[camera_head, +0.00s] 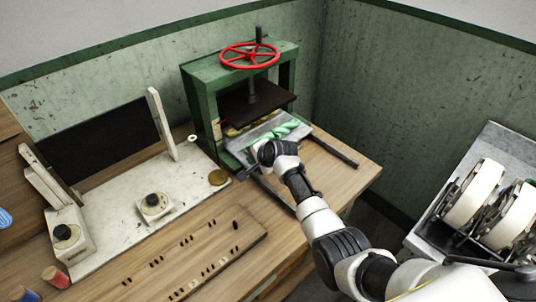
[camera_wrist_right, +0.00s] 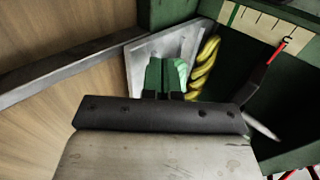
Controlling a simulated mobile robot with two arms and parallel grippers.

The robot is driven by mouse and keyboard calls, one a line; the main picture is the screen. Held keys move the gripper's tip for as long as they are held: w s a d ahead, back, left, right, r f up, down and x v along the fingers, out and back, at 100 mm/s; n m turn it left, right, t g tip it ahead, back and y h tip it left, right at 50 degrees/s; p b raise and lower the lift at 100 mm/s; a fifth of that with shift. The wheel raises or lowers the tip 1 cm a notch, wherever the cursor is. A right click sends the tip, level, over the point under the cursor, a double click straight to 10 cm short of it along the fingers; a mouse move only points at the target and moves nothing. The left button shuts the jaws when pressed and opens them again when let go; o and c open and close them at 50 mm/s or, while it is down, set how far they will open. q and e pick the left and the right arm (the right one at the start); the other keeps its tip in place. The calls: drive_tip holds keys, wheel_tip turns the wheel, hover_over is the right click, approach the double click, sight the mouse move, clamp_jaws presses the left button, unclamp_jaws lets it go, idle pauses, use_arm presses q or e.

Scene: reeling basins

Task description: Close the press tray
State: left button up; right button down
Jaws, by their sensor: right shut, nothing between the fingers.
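The green press (camera_head: 203,112) stands at the back of the bench, with a red handwheel (camera_head: 250,55) on top and a dark plate (camera_head: 257,101) raised inside. Its grey metal tray (camera_head: 236,144) sticks out of the front, partly under the plate. A green twisted skein (camera_head: 287,130) lies on the tray, with yellow skeins behind it. My right gripper (camera_head: 262,152) is shut and empty at the tray's front edge; contact is unclear. My left gripper is out of view.
Two dark rails reach forward from the press, one right of my gripper (camera_head: 336,150). A white board with a dark panel (camera_head: 100,140) and knobs stands left. A slotted wooden strip (camera_head: 215,245) lies in front. Machinery with white reels (camera_head: 473,193) stands right.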

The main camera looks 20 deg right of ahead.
drive_tip(key=shift+s+d+r, duration=0.15)
drive_tip(key=shift+s+r, duration=0.1)
drive_tip(key=shift+r, duration=0.2)
drive_tip(key=s+d+r+t+y+b, duration=0.1)
drive_tip(key=s+d+b, duration=0.1)
drive_tip(key=s+b, duration=0.3)
drive_tip(key=s+d+r+t+b, duration=0.1)
drive_tip(key=s+d+b, duration=0.2)
drive_tip(key=s, duration=0.3)
drive_tip(key=x, duration=1)
drive_tip(key=shift+w+a+r, duration=0.1)
drive_tip(key=shift+a+r, duration=0.1)
drive_tip(key=shift+r, duration=0.15)
drive_tip(key=shift+w+a+r, duration=0.1)
drive_tip(key=shift+w+a, duration=0.15)
drive_tip(key=shift+w, duration=0.3)
drive_tip(key=shift+w+a, duration=0.2)
drive_tip(key=shift+w, duration=0.3)
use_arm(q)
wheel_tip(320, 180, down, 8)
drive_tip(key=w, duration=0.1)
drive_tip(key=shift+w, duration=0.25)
use_arm(e)
drive_tip(key=shift+w+a, duration=0.25)
drive_tip(key=shift+w, duration=0.4)
